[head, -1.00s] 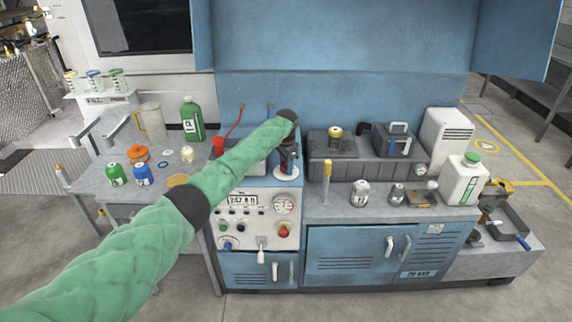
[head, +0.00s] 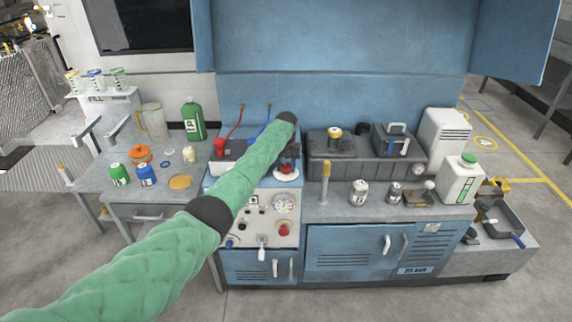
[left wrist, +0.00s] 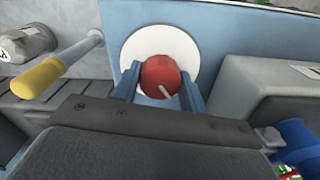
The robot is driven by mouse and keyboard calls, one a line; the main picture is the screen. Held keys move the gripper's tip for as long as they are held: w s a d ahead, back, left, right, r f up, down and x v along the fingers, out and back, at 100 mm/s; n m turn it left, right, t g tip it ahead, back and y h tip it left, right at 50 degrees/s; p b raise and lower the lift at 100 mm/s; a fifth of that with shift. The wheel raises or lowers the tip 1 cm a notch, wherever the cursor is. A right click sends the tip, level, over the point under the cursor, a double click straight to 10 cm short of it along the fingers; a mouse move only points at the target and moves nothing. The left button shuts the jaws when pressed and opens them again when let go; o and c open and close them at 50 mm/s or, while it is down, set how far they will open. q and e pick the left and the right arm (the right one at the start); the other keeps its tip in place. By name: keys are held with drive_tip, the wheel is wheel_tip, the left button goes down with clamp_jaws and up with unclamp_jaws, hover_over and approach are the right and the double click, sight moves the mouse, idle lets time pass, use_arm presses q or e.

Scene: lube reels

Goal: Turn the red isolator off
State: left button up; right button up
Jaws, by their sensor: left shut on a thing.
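The red isolator (head: 286,169) is a round red knob on a white disc, on top of the blue cabinet in the head view. In the left wrist view the isolator (left wrist: 160,74) sits between two blue fingers, with a short white mark on its lower right. My left gripper (left wrist: 160,92) is shut on the isolator, one finger on each side. In the head view my left gripper (head: 288,160) is partly hidden by its own wrist. My right gripper is not in view.
A second red knob (head: 283,230) is on the cabinet's front panel. A yellow-tipped lever (head: 326,170) stands just right of the isolator. A grey battery-like tray (head: 360,172) lies behind it. Bottles and cans stand on the left table (head: 100,180).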

sight(286, 164)
use_arm(q)
drive_tip(key=shift+w+r+n+p, duration=0.1)
drive_tip(key=shift+r+n+p, duration=0.15)
drive_tip(key=shift+n, duration=0.75)
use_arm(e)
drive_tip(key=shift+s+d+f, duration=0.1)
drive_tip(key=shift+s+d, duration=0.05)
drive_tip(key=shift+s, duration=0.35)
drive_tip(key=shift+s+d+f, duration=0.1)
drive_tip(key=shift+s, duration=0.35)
use_arm(q)
drive_tip(key=shift+f, duration=0.1)
drive_tip(key=o, duration=1)
drive_tip(key=shift+f, duration=0.1)
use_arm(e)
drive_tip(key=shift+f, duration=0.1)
use_arm(q)
drive_tip(key=shift+r, duration=0.5)
wheel_tip(286, 164, up, 6)
drive_tip(key=shift+f+b, duration=0.15)
drive_tip(key=shift+b, duration=1.1)
drive_tip(key=shift+r, duration=0.55)
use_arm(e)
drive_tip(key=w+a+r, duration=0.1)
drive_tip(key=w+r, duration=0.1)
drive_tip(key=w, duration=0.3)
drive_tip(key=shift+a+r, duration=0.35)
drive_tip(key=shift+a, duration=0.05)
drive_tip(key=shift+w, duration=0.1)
